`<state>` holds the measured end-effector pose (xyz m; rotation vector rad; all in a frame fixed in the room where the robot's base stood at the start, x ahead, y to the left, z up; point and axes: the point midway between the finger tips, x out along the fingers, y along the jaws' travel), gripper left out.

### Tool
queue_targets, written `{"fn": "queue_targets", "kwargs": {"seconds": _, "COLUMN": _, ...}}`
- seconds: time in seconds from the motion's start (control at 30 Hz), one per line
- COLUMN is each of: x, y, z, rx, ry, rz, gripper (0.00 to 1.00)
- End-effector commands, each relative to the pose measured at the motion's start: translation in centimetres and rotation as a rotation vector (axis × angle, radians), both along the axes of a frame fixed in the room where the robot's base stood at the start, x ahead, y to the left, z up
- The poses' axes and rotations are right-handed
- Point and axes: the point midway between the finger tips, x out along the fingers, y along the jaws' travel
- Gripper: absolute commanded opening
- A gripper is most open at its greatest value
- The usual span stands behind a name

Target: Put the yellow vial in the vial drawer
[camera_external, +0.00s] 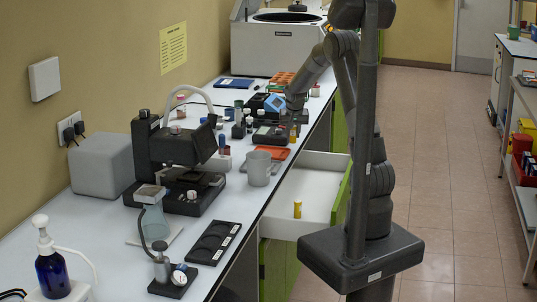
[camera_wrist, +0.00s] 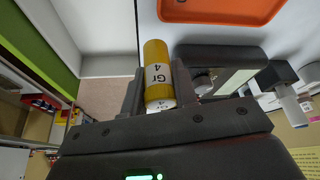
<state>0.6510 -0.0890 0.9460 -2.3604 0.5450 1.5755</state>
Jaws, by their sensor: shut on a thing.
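A yellow vial (camera_wrist: 157,60) with a white label reading "Gr 4" is between the fingers of my gripper (camera_wrist: 157,92) in the wrist view. In the external view my gripper (camera_external: 294,133) is at the right edge of the bench, with a bit of the yellow vial (camera_external: 293,140) showing below it. An open white drawer (camera_external: 318,172) with a green front juts from the bench, nearer the camera than my gripper. Another yellow vial (camera_external: 297,209) stands upright at the near part of the drawer. I cannot tell which drawer is the vial drawer.
An orange tray (camera_external: 271,152) lies on the bench beside my gripper, also at the top of the wrist view (camera_wrist: 220,8). A grey mug (camera_external: 258,169), a microscope (camera_external: 172,150) and a black holder (camera_external: 213,243) stand nearer. The drawer interior is mostly empty.

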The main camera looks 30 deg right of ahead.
Motion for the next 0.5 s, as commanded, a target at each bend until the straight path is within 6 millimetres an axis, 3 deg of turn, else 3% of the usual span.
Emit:
{"fn": "queue_targets", "kwargs": {"seconds": 0.17, "x": 1.5, "y": -5.7, "z": -1.0, "rx": 0.001, "ry": 0.003, "rz": -0.085, "gripper": 0.05}}
{"fn": "queue_targets", "kwargs": {"seconds": 0.3, "x": 2.6, "y": -9.9, "z": -3.3, "rx": 0.003, "ry": 0.004, "rz": -0.123, "gripper": 0.05}}
{"fn": "queue_targets", "kwargs": {"seconds": 0.5, "x": 3.9, "y": -13.9, "z": -7.0, "rx": 0.003, "ry": 0.002, "rz": -0.135, "gripper": 0.05}}
